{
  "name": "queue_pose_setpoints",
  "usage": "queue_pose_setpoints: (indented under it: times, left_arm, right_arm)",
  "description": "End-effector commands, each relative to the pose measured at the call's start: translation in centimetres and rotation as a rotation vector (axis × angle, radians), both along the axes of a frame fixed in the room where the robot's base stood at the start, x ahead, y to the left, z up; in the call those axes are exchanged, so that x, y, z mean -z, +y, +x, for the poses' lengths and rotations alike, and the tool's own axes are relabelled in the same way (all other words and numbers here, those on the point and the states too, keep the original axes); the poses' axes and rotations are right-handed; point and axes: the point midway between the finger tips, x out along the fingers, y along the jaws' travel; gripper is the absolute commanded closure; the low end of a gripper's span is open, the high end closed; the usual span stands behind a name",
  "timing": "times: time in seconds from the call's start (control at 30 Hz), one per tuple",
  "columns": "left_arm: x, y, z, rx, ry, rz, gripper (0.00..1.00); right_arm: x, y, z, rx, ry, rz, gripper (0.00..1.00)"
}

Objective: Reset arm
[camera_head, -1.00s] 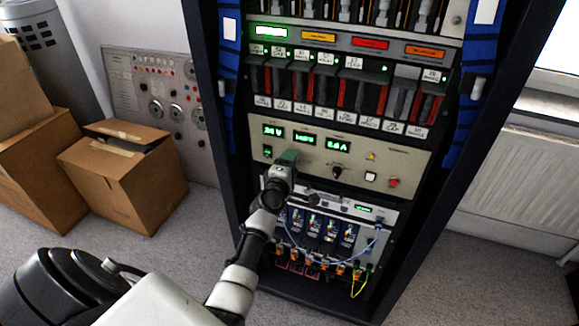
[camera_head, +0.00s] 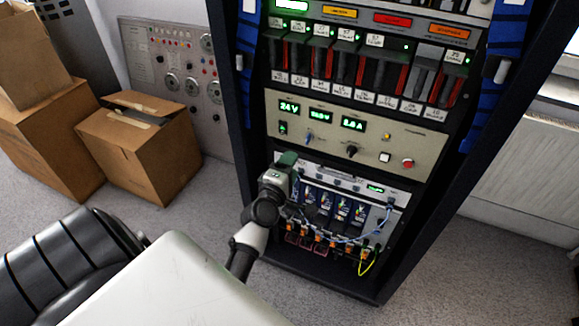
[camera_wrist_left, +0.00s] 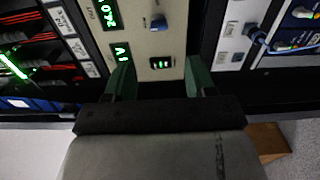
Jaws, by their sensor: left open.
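My left gripper (camera_head: 287,161) is in front of the equipment rack, at the lower edge of the beige power panel (camera_head: 440,148) in the head view. In the left wrist view its two green fingers (camera_wrist_left: 160,82) are spread apart with nothing between them. The beige panel with a blue knob (camera_wrist_left: 159,23) and a dark switch with green light (camera_wrist_left: 160,62) shows beyond the fingers. I cannot tell whether the fingertips touch the panel. My right gripper is in neither view.
The black rack (camera_head: 247,90) holds breaker rows above and a cabled module (camera_head: 335,205) below. Cardboard boxes (camera_head: 150,150) stand on the floor at left, by a grey control panel (camera_head: 140,60). A radiator (camera_head: 525,170) is at right. Carpet in front is clear.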

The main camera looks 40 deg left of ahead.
Motion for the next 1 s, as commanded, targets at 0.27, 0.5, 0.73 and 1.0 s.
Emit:
queue_pose_setpoints:
  times: [0.27,0.5,0.73,1.0]
  left_arm:
    - [0.0,0.0,0.0,0.000,0.000,0.000,0.45]
    - [4.3,-1.7,0.0,0.047,0.125,0.078,0.45]
    - [18.8,-7.5,-4.6,0.284,0.532,0.398,0.45]
    - [33.5,-12.5,-18.3,0.717,0.937,0.825,0.45]
  right_arm:
    - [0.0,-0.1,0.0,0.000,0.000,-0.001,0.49]
    - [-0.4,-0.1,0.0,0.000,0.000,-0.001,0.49]
    - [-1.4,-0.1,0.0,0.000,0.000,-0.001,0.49]
    - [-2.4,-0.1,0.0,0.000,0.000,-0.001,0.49]
